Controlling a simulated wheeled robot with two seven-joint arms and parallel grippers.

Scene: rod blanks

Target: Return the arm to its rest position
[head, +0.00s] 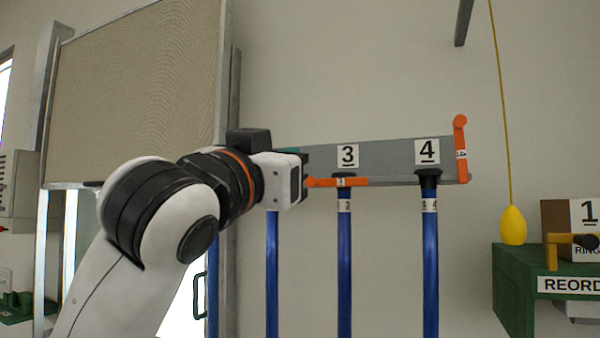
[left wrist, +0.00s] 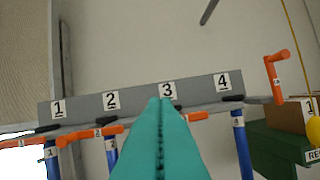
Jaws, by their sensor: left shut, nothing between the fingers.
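My left arm comes in from the left in the head view, its gripper (head: 290,151) raised in front of the numbered rack (head: 385,157). Only a bit of teal finger shows there behind the wrist. In the left wrist view the teal fingers (left wrist: 160,102) are shut together with nothing between them, and overlap the rack near label 3. Blue rods hang from the rack, including rod 3 (head: 345,260) and rod 4 (head: 430,260). My arm hides the rack's left part in the head view. My right gripper is not in view.
Orange latch 3 (head: 337,182) lies level, while orange latch 4 (head: 460,148) stands upright. A yellow weight (head: 513,225) hangs on a cord beside a green shelf (head: 513,290) with a box (head: 556,215). A tan panel (head: 140,80) stands behind my arm.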

